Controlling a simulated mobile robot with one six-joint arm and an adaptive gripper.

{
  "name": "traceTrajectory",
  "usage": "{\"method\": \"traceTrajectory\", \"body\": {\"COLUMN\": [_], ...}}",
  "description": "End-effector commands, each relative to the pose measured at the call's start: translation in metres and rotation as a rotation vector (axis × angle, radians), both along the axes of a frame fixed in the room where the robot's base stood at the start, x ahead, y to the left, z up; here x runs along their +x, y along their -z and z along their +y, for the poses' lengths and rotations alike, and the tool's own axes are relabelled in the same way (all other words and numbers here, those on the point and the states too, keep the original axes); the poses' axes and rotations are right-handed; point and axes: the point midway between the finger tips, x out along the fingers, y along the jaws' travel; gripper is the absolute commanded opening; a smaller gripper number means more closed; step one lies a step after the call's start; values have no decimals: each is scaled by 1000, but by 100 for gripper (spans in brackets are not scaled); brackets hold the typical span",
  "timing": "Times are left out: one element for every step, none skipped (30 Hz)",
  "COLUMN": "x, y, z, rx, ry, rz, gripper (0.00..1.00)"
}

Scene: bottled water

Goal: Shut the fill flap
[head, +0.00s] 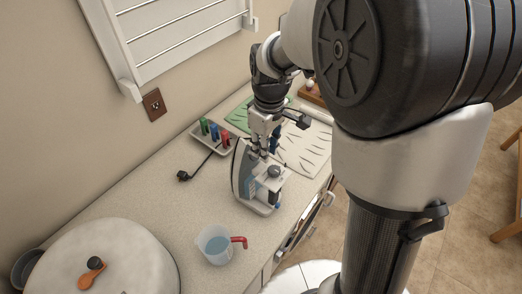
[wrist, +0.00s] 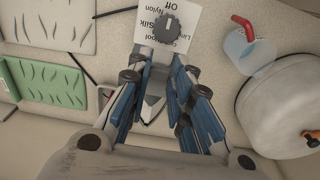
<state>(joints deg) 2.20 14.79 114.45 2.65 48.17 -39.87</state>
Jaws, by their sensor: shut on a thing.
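The iron (head: 244,172) stands on the counter in the head view, with its pale soleplate on the left and a dark dial on the right. In the wrist view its white dial plate (wrist: 160,42) and grey dial (wrist: 172,27) show at the top. My gripper (head: 264,148) is at the upper part of the iron, pointing down. In the wrist view the blue-padded fingers of my gripper (wrist: 158,75) stand on both sides of a pale part of the iron and are shut on it. I cannot make out the fill flap; the fingers may hide it.
A clear jug (head: 214,248) with a red handle stands in front of the iron. A small tray (head: 227,150) of coloured bottles, a black plug (head: 184,176) and a white ribbed mat (head: 312,150) lie behind. A round pale lid (head: 130,250) is at front left.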

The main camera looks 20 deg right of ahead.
Motion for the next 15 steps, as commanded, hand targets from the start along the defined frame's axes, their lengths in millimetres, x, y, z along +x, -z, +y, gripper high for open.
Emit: {"method": "traceTrajectory", "body": {"x": [-1,-2,-3,-3,-4,-5,-5,-6,-6,-7,-7,-7,-8,-8,-8], "y": [8,9,10,12,13,14,15,16,18,18,19,20,20,21,22], "z": [-3,-3,-4,-4,-5,-5,-6,-6,-6,-7,-7,-7,-7,-7,-8], "rx": [23,36,53,66,77,91,102,113,126,135,144,155,163,170,178], "ry": [5,6,5,5,5,4,3,5,4,3,3,3,3,2,3], "rz": [-39,-57,-80,-97,-114,-135,-149,-162,-180,-194,-207,-221,-231,-241,-252], "gripper": [0,0,0,0,0,0,0,0,0,0,0,0,0,0,0]}}
